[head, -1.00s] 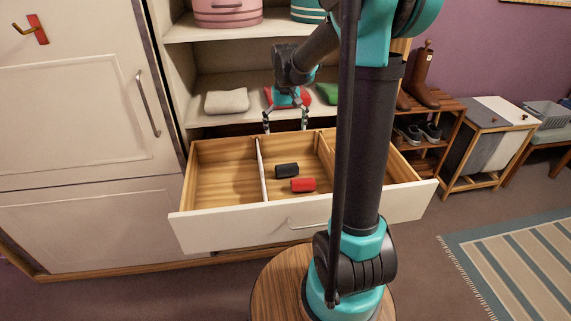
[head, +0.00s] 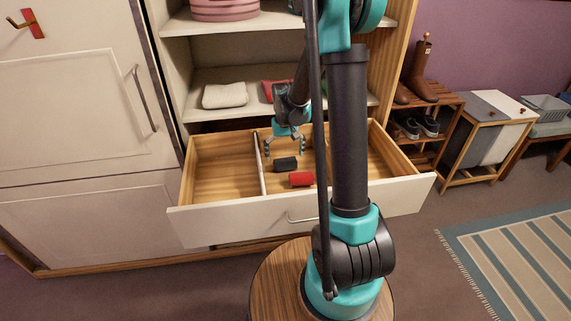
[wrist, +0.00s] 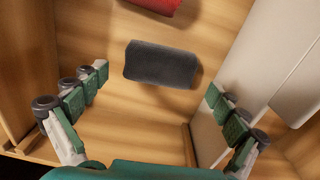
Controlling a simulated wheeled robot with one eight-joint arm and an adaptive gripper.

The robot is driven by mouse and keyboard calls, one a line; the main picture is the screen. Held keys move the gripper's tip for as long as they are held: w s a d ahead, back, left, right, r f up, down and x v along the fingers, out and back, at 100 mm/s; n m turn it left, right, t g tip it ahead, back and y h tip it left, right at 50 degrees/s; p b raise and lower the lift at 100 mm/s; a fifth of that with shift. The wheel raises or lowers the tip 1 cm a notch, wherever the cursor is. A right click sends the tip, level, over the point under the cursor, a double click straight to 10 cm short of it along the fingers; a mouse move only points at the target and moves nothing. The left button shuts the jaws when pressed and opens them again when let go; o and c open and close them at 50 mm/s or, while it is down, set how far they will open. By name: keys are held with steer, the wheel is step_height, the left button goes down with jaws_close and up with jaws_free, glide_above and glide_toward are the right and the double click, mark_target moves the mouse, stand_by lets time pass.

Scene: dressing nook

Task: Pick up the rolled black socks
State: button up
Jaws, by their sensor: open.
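The rolled black socks (head: 285,164) lie in the middle compartment of the open drawer (head: 225,231). In the wrist view the black socks (wrist: 161,64) lie on the wooden drawer floor, ahead of my gripper (wrist: 160,105) and roughly centred between its fingers. My gripper (head: 284,150) is open and empty, just above and behind the socks in the head view, apart from them. The rolled red socks (head: 301,179) lie just in front of the black ones, and the red socks (wrist: 157,5) are partly cut off in the wrist view.
A white divider (head: 258,163) stands close to the left of the socks. Folded cloths, one white (head: 225,95) and one red (head: 271,88), lie on the shelf above and behind the drawer. The left compartment (head: 222,172) looks empty.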

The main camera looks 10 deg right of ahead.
mark_target(285, 158)
steer(key=shift+d+f, duration=0.1)
steer(key=shift+f, duration=1.5)
steer(key=c, duration=1.2)
steer(key=shift+r, duration=0.15)
